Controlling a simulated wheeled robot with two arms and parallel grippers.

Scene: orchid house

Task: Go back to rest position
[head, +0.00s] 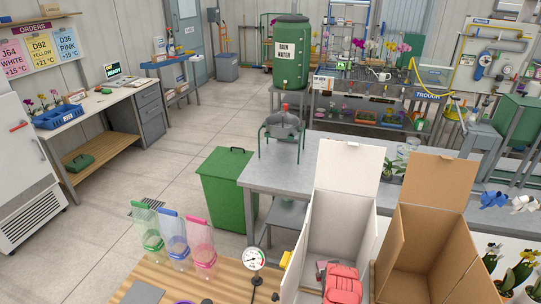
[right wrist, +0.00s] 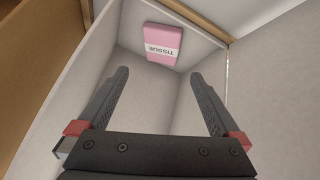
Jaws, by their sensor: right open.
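My right gripper (right wrist: 160,73) is open and empty, its two dark fingers spread apart inside the white box. A pink tissue pack (right wrist: 161,44) with a white label lies beyond the fingertips on the box's inner surface, apart from them. In the head view the white box (head: 349,179) stands upright and open at the front with its tall flap raised. A red and grey part inside its mouth looks like my right arm's end; the fingers are hidden there. My left gripper is not in view.
An open brown cardboard box (head: 436,183) stands right of the white box. A green bin (head: 226,190) stands behind.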

